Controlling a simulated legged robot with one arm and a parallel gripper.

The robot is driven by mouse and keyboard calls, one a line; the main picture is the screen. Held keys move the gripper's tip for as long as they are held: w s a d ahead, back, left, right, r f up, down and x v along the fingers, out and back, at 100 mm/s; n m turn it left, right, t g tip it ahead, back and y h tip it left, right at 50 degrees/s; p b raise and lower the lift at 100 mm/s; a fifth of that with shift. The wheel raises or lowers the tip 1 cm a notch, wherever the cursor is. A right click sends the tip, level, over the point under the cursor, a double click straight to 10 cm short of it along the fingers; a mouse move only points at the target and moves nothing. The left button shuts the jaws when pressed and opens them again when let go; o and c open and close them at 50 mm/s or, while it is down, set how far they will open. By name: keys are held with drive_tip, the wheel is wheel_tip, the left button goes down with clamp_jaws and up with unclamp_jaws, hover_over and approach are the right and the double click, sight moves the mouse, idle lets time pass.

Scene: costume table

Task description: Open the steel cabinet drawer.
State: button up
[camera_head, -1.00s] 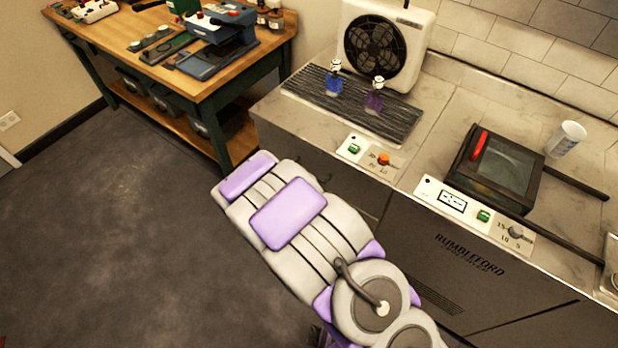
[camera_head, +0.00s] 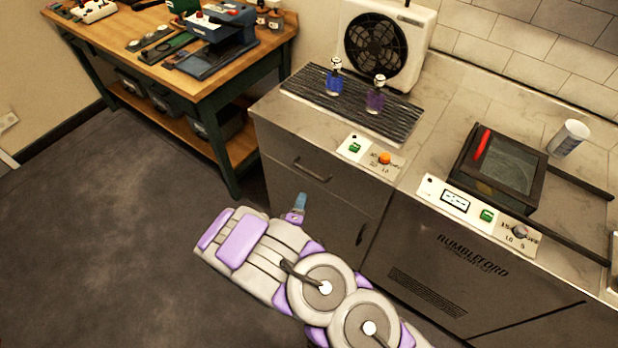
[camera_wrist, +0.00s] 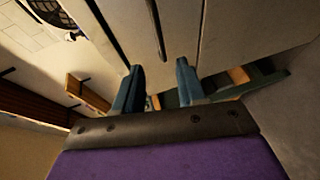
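The steel cabinet (camera_head: 325,205) stands under the left part of the counter. Its drawer (camera_head: 280,163) is shut, with a dark bar handle (camera_head: 312,169) across its front. In the wrist view the drawer front (camera_wrist: 182,28) is tilted, and its handle (camera_wrist: 155,30) runs nearly upright in the picture, beyond my fingertips. My gripper (camera_head: 300,202) is in front of the cabinet, below the drawer handle in the head view. In the wrist view its two blue fingers (camera_wrist: 158,75) are apart with nothing held between them. They do not enclose the handle.
A second handle (camera_head: 361,233) is on the lower cabinet front. Two bottles stand on a ridged mat (camera_head: 350,105) before a fan (camera_head: 378,45). A wooden workbench (camera_head: 150,70) stands at left. The floor (camera_head: 120,220) at left is clear.

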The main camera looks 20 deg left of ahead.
drive_tip(key=w+f+b, duration=0.2)
drive_tip(key=w+b, duration=0.1)
drive_tip(key=w, duration=1)
drive_tip(key=shift+w+a+f, duration=0.2)
drive_tip(key=shift+a+f, duration=0.05)
drive_tip(key=shift+a, duration=0.1)
clamp_jaws()
drive_tip(key=shift+s+f, duration=0.1)
